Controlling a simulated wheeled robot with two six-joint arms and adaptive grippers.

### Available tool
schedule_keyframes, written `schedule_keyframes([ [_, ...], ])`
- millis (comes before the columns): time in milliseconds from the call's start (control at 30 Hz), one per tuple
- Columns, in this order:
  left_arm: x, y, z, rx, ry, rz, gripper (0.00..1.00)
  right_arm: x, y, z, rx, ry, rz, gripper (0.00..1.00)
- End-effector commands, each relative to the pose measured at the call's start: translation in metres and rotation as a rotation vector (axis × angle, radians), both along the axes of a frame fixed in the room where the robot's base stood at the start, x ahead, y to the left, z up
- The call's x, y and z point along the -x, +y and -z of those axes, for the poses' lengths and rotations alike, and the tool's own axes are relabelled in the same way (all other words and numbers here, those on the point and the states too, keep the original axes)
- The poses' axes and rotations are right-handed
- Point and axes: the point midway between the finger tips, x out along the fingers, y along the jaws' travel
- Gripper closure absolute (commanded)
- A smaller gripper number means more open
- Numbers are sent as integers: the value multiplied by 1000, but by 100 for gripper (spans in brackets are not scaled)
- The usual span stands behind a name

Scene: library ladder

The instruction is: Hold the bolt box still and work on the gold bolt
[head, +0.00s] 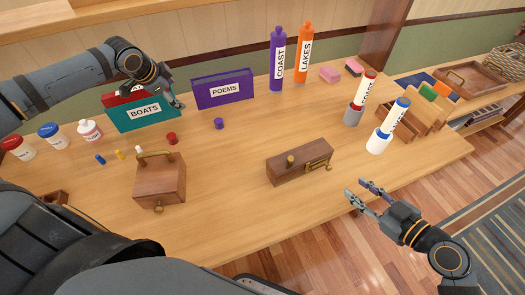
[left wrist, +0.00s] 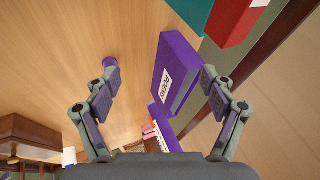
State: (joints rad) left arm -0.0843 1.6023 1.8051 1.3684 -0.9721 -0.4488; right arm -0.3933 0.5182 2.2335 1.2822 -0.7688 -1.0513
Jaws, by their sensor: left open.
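The bolt box (head: 296,169) is a brown wooden block in the middle of the table in the head view. The gold bolt (head: 319,166) lies along its front side, and a gold knob (head: 290,161) stands up on it. My right gripper (head: 357,188) is open and empty, right of the box and apart from it, near the table's front edge. My left gripper (head: 178,102) is open at the back left, between the teal BOATS box (head: 140,114) and the purple POEMS box (head: 222,90). The left wrist view shows its two fingers (left wrist: 160,98) apart, with the POEMS box (left wrist: 177,72) beyond.
A wooden box with a gold handle (head: 160,182) stands at left. Small caps and pegs lie behind it, including a purple cap (head: 219,124). Purple (head: 278,62) and orange (head: 303,56) bottles stand at the back. Labelled cylinders (head: 378,140) stand at right. Table around the bolt box is clear.

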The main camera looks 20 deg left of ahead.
Motion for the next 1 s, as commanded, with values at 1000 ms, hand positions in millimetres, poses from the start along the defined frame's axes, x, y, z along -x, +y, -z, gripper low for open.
schedule_keyframes([
  [1000,111,-344,12,-1970,-1280,1601,17,0,0,0,0,0,0,62],
])
